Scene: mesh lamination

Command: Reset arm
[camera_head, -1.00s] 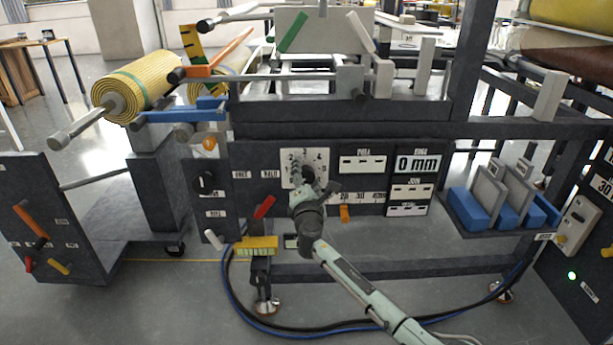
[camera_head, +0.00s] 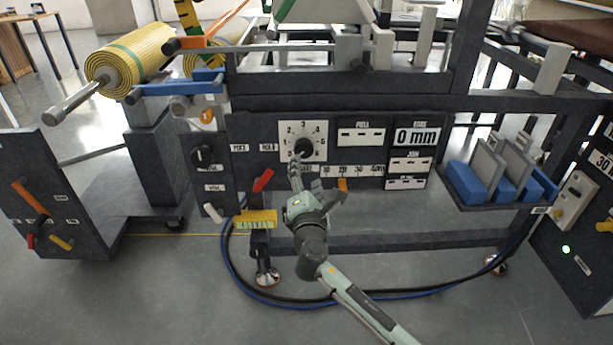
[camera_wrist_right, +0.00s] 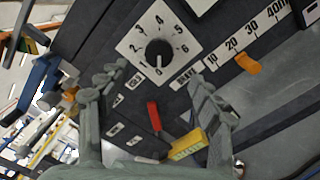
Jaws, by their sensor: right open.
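My right gripper (camera_head: 316,180) is open and empty in front of the machine's dark front panel. In the head view it is just below a white dial plate (camera_head: 316,130) with a black knob (camera_head: 304,148). In the right wrist view my gripper's two fingers (camera_wrist_right: 152,88) are spread wide, with nothing between them. There the knob (camera_wrist_right: 159,52) lies beyond the fingertips, apart from them, and its white pointer is near 0. My left gripper is not in view.
A red lever (camera_head: 263,180) and a yellow block (camera_head: 257,218) are left of my right gripper. An orange slider (camera_head: 342,184) sits on a scale to its right. Blue holders (camera_head: 466,183) stand further right. Cables lie on the floor below.

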